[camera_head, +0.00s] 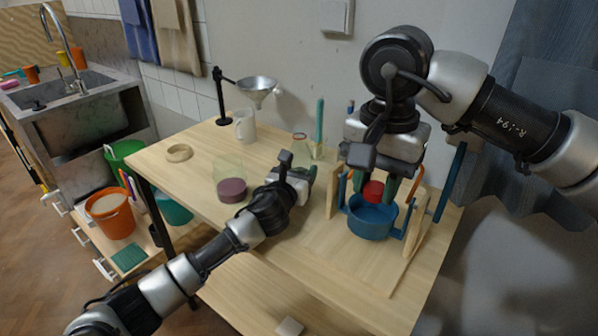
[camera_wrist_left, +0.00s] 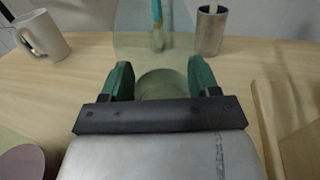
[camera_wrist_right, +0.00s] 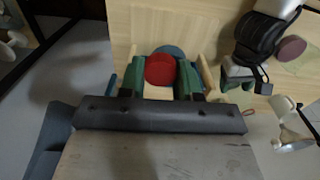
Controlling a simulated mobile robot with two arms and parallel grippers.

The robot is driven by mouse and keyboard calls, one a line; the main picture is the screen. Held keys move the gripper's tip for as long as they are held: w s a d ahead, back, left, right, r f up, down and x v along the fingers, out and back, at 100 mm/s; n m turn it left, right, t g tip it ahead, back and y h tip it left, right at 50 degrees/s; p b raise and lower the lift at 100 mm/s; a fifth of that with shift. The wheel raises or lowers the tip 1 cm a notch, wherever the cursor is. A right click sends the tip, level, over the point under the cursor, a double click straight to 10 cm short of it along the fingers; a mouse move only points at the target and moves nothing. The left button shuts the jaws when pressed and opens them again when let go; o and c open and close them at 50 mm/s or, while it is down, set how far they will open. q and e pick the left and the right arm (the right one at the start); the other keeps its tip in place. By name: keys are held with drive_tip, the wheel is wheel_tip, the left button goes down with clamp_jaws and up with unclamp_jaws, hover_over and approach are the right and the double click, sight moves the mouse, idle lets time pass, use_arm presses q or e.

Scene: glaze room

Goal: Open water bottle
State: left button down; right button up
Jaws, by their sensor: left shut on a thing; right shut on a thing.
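My left gripper (camera_head: 309,172) is shut on a clear, see-through bottle (camera_wrist_left: 163,86); in the left wrist view the two green fingers stand on either side of it. In the head view the gripper hides much of it. My right gripper (camera_head: 373,184), pointing down at the right of the table, is shut on a red round cap-like piece (camera_head: 373,191). This red piece also shows in the right wrist view (camera_wrist_right: 160,70), between the green fingers. It is apart from the clear bottle and over a blue pot (camera_head: 370,222).
The pot sits in a wooden frame (camera_head: 332,196) on the wooden table (camera_head: 190,172). A white mug (camera_head: 245,125), funnel stand (camera_head: 221,95), mauve disc (camera_head: 232,190) and metal cup with a brush (camera_wrist_left: 211,30) stand nearby. The table's front left is clear.

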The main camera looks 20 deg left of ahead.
use_arm(q)
drive_tip(key=shift+f, duration=0.1)
drive_tip(key=shift+c, duration=1.3)
unclamp_jaws()
